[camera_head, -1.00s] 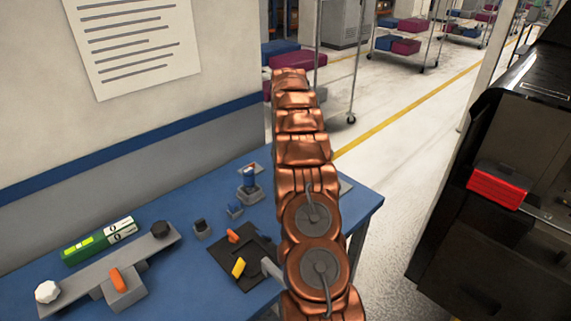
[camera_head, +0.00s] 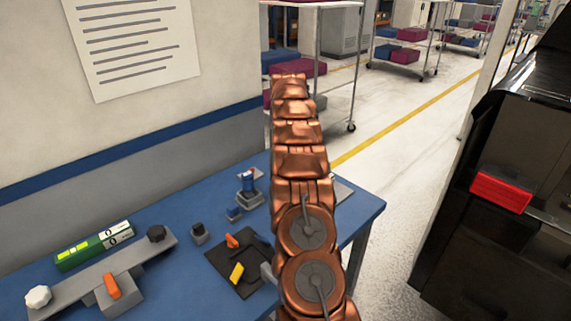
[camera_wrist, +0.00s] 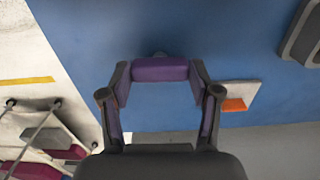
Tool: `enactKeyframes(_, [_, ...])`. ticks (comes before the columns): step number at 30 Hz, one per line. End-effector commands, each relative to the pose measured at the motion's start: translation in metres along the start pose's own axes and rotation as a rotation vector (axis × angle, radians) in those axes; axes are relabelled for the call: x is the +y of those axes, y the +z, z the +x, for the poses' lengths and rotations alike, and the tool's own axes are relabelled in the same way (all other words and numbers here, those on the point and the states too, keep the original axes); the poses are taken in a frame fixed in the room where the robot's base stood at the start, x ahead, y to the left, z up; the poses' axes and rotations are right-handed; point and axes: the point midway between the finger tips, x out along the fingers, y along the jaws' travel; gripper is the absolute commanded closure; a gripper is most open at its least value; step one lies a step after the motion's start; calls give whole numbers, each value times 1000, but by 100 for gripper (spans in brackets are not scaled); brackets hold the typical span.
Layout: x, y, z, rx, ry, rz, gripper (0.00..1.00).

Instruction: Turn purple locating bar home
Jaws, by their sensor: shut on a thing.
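The purple locating bar (camera_wrist: 160,69) shows in the wrist view as a short purple block lying crosswise between my fingertips. My gripper (camera_wrist: 160,82) is shut on it, with one finger at each end of the bar. The bar is over or at the blue bench top (camera_wrist: 90,40); how it sits on its mount is hidden. In the head view my copper-coloured arm hides the gripper and the bar.
On the blue bench (camera_head: 190,265) stand a grey plate with a white knob (camera_head: 38,297), an orange lever (camera_head: 112,286), a green box (camera_head: 95,246), a black pad (camera_head: 232,285) with a yellow lever (camera_head: 237,272), and a blue-topped post (camera_head: 249,180). Dark machinery (camera_head: 450,240) stands right.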

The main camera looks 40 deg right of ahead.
Motion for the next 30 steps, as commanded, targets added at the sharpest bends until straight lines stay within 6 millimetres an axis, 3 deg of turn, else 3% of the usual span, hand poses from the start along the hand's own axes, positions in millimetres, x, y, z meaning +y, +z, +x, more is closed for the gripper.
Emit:
enactKeyframes(16, [0, 0, -1, 2, 2, -27, 72])
enactKeyframes(17, [0, 0, -1, 2, 2, -27, 37])
enactKeyframes(24, [0, 0, -1, 1, 1, -27, 12])
enactKeyframes(30, [0, 0, 0, 1, 1, -27, 12])
